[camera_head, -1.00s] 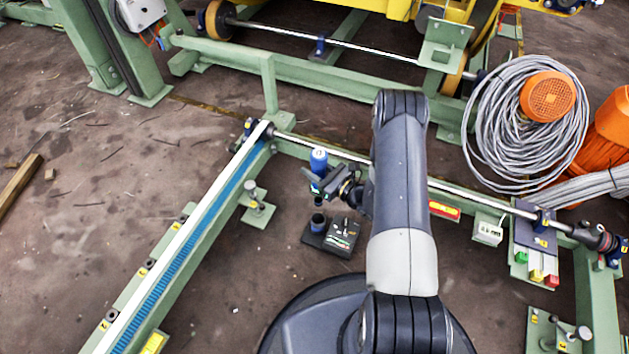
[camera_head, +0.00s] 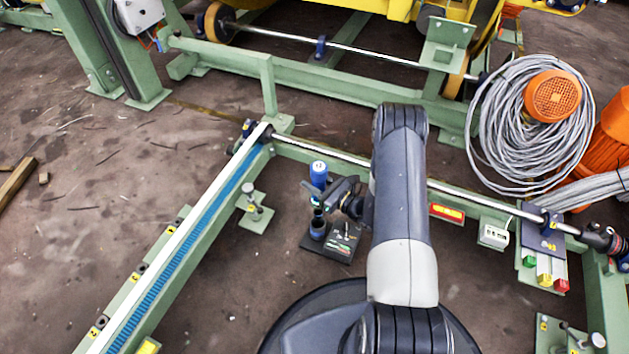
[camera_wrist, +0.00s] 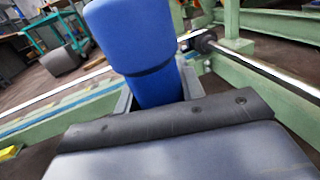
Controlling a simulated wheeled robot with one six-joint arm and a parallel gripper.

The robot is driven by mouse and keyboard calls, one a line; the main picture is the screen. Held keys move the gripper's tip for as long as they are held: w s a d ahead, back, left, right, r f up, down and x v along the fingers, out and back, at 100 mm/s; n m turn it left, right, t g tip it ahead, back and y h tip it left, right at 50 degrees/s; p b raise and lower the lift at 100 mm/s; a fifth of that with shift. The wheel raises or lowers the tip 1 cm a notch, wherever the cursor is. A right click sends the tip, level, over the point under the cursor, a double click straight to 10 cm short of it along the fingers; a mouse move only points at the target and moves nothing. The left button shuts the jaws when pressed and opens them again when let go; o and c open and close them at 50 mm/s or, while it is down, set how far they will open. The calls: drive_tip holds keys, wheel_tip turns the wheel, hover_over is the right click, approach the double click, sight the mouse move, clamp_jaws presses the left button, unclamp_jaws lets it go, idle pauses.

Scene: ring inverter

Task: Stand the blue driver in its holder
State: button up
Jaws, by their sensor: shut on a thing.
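The blue driver (camera_head: 318,170) stands about upright with its blue handle up, in the head view. My gripper (camera_head: 319,192) is shut on it below the handle's top. The dark round holder (camera_head: 317,230) is on a black base plate under the driver. The driver's dark lower end is at the holder's mouth; I cannot tell whether it is inside. In the wrist view the blue handle (camera_wrist: 135,40) fills the upper middle between the fingers (camera_wrist: 157,95). Its lower end and the holder are hidden there.
The black base plate (camera_head: 341,246) carries small tools or markings right of the holder. A green frame rail with a blue strip (camera_head: 190,235) runs along the left. A steel shaft (camera_head: 455,190) runs behind. Coiled grey cable (camera_head: 490,130) lies at the right.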

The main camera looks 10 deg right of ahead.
wheel_tip(320, 180, down, 4)
drive_tip(key=b, duration=0.3)
drive_tip(key=shift+f, duration=0.1)
drive_tip(key=shift+f+b, duration=0.3)
drive_tip(key=shift+f, duration=4.35)
drive_tip(key=o, duration=1.2)
drive_tip(key=shift+f, duration=0.1)
drive_tip(key=p+v, duration=0.3)
drive_tip(key=v, duration=0.7)
drive_tip(key=shift+s+d, duration=0.25)
drive_tip(key=shift+s, duration=0.05)
drive_tip(key=shift+w, duration=0.1)
